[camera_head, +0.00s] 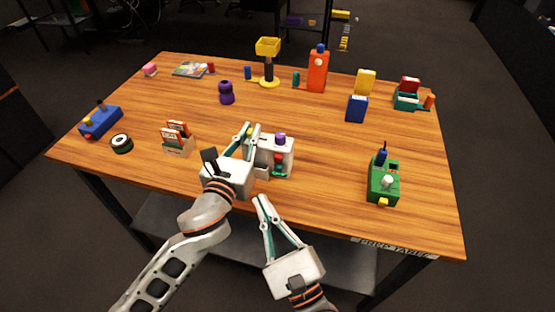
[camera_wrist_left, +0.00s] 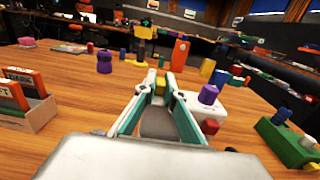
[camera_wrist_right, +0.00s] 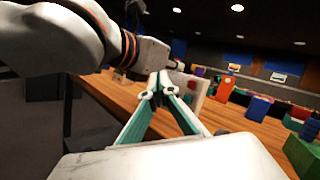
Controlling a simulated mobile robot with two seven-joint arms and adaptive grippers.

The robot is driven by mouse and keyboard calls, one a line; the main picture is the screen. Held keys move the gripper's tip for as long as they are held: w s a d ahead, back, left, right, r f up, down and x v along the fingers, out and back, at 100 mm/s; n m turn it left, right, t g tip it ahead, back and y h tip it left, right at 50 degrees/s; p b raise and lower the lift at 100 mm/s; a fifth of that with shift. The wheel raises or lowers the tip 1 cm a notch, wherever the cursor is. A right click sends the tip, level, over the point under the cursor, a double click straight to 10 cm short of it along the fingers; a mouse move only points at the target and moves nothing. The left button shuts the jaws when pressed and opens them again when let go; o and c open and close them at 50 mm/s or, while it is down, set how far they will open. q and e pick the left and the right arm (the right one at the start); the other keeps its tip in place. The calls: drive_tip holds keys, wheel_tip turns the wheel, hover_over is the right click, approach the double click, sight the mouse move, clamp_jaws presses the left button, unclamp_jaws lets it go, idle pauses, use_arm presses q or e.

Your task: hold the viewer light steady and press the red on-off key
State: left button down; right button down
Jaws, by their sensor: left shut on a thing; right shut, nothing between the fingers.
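The viewer light appears to be the white box (camera_head: 283,149) in the near middle of the table, with a purple knob (camera_head: 280,138) on top. The red key (camera_head: 279,157) is on its front face, above a green part; it also shows in the right wrist view (camera_wrist_right: 193,85). My left gripper (camera_head: 251,130) is shut at the box's left end, with a yellow piece (camera_wrist_left: 160,86) between its fingertips. Its fingers hide part of that end. My right gripper (camera_head: 261,199) is shut and empty, in front of and below the box, apart from the key.
A green block device (camera_head: 383,183) stands at the right. An orange bottle (camera_head: 318,73) and a yellow stand (camera_head: 268,62) are at the back. The wood between box and green device is clear.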

sight(278, 159)
idle(0.4)
drive_tip(key=shift+w+d, duration=0.45)
drive_tip(key=shift+w, duration=0.95)
drive_tip(key=shift+w+d, duration=0.45)
drive_tip(key=shift+w, duration=0.9)
drive_tip(key=shift+w+d, duration=0.45)
drive_tip(key=shift+w, duration=0.95)
drive_tip(key=shift+w, duration=0.15)
drive_tip(key=shift+w+d, duration=0.15)
drive_tip(key=shift+w, duration=0.1)
